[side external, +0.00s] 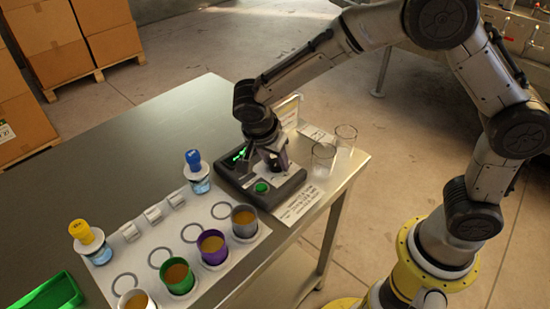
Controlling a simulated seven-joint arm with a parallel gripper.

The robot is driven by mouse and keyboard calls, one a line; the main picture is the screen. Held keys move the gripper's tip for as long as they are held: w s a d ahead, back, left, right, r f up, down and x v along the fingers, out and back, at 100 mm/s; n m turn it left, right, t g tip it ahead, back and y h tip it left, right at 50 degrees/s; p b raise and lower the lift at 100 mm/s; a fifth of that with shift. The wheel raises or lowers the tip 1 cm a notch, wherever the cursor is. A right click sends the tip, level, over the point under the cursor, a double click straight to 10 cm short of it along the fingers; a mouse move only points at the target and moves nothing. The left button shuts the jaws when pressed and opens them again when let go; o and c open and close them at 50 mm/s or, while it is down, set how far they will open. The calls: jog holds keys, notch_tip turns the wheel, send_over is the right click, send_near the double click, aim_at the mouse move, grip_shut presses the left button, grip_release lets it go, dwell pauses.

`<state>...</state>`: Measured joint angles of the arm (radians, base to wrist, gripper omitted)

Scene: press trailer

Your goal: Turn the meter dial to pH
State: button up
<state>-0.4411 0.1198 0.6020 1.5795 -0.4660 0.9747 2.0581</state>
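The meter (236,188) is a dark box near the table's right corner, with a lit green display (239,153) and a round green button (262,187) on its near face. My gripper (275,165) points down over the meter's right part, at or just above its top face. The dial is hidden or too small to make out under my gripper; I cannot tell whether the fingers touch it or which mark it points to. The finger opening is too small and dark to judge.
A white board holds several cups, including a purple-banded cup (212,246) and a green cup (177,275). Blue-capped (196,171) and yellow-capped (89,241) bottles stand beside it. Two clear glasses (324,158) and printed cards (299,205) are right of the meter. The table's back left is clear.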

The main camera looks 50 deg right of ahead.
jog(key=o, duration=0.3)
jog(key=shift+o, duration=0.2)
jog(key=shift+r, duration=0.1)
jog(key=v, duration=1.3)
jog(key=shift+a+r, duration=0.2)
jog(key=shift+r, duration=0.1)
jog(key=shift+s, duration=0.1)
